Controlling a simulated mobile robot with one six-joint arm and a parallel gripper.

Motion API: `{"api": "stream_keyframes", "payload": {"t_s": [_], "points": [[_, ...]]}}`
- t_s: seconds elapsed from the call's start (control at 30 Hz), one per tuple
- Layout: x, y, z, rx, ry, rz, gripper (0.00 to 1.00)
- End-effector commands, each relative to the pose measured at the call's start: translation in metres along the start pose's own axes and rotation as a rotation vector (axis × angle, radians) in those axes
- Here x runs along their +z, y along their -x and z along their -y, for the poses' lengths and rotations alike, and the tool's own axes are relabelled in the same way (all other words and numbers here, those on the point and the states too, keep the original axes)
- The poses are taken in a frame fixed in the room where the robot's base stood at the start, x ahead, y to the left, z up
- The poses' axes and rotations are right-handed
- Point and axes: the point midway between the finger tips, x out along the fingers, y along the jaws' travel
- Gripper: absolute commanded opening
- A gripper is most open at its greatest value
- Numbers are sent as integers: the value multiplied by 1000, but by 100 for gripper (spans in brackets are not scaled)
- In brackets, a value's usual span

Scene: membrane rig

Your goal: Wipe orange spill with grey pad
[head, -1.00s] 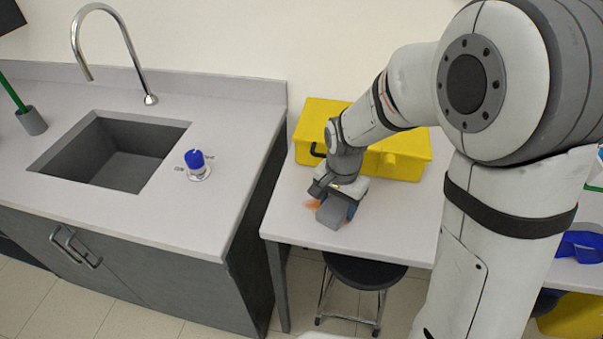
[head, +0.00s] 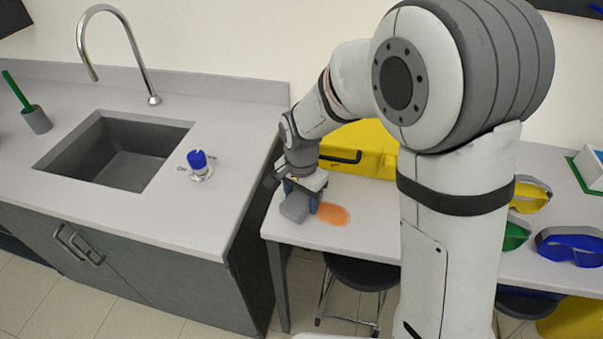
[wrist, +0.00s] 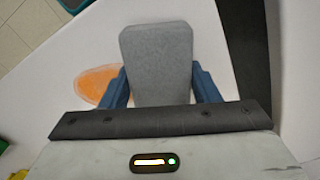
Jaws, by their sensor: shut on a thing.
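The orange spill (head: 333,214) lies on the light tabletop near its front edge. It also shows in the wrist view (wrist: 97,84) at the left of the pad, partly hidden by my gripper. The grey pad (head: 295,207) is held low at the left of the spill; the wrist view shows the pad (wrist: 158,62) between two blue fingers. My gripper (head: 302,195) is shut on the pad. I cannot tell whether the pad touches the table.
A yellow case (head: 358,150) stands behind my gripper. Yellow (head: 530,195), green (head: 514,233) and blue goggles (head: 572,246) lie at the right. The sink counter (head: 235,140) is close on the left. A stool (head: 360,273) is under the table.

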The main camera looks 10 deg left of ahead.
Motion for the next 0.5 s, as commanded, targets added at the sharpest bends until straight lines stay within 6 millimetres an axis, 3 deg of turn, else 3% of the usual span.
{"api": "stream_keyframes", "payload": {"t_s": [0.03,0.5], "points": [[-1,20,0,-6,-2,-4,34],[-5,59,-3,-2,-11,-2,34]]}}
